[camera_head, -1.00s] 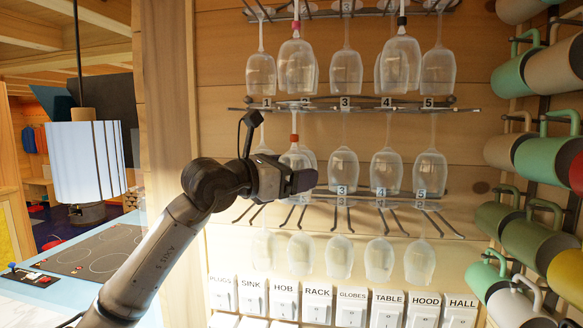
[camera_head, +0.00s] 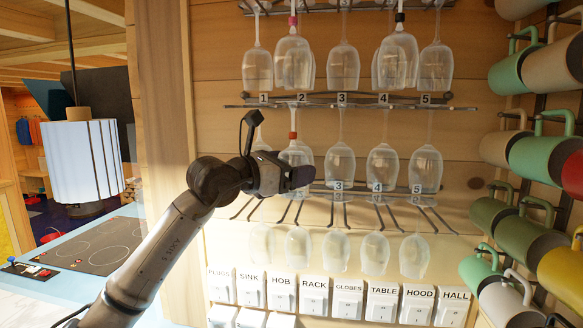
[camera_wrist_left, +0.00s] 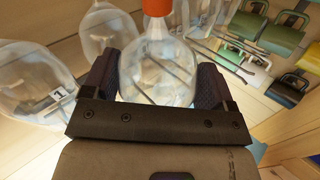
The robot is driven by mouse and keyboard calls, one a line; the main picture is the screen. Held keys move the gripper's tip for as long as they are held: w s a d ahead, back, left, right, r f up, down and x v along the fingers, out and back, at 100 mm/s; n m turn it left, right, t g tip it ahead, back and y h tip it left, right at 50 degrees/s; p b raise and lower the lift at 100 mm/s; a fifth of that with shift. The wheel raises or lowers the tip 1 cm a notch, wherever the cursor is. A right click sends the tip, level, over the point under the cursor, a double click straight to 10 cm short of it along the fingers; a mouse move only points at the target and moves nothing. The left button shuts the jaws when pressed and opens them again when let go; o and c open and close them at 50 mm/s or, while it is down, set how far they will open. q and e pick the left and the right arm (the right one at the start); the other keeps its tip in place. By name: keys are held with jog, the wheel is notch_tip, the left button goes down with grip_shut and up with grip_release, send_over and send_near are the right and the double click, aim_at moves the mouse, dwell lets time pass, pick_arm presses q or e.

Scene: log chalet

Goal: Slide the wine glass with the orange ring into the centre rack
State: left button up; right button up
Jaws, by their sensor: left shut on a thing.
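The wine glass with the orange ring (camera_head: 292,152) hangs bowl down in the middle row, near label 2. Its orange ring (camera_head: 293,135) is on the stem, below the rails of the centre rack (camera_head: 365,107). My left gripper (camera_head: 298,178) is at the lower part of its bowl. In the left wrist view, the gripper (camera_wrist_left: 155,78) is shut on this glass (camera_wrist_left: 155,65), one finger on each side of the bowl, with the orange ring (camera_wrist_left: 157,7) at the top edge. Another clear glass seems to overlap it from behind. Whether the stem sits between rails is unclear.
Clear glasses hang close on both sides, such as one at label 3 (camera_head: 340,163). The upper rack holds glasses with pink (camera_head: 292,20) and black (camera_head: 400,17) rings. A lower rack (camera_head: 370,197) is below. Mugs (camera_head: 545,158) line the right; labelled switches (camera_head: 315,296) are underneath.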

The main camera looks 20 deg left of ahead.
dwell(0.3)
pick_arm(q)
jog(key=o, duration=0.7)
jog(key=shift+c, duration=0.2)
jog(key=shift+a+f, duration=0.1)
jog(key=shift+w+a+f, duration=0.1)
jog(key=shift+w, duration=0.05)
dwell(0.5)
jog(key=shift+s+a+b, duration=0.25)
jog(key=shift+s+b, duration=0.2)
jog(key=shift+s+r+b, duration=0.2)
jog(key=shift+s+b, duration=0.1)
jog(key=shift+s, duration=0.1)
jog(key=shift+s+a+b, duration=0.2)
jog(key=shift+s+b, duration=0.1)
jog(key=shift+s, duration=0.05)
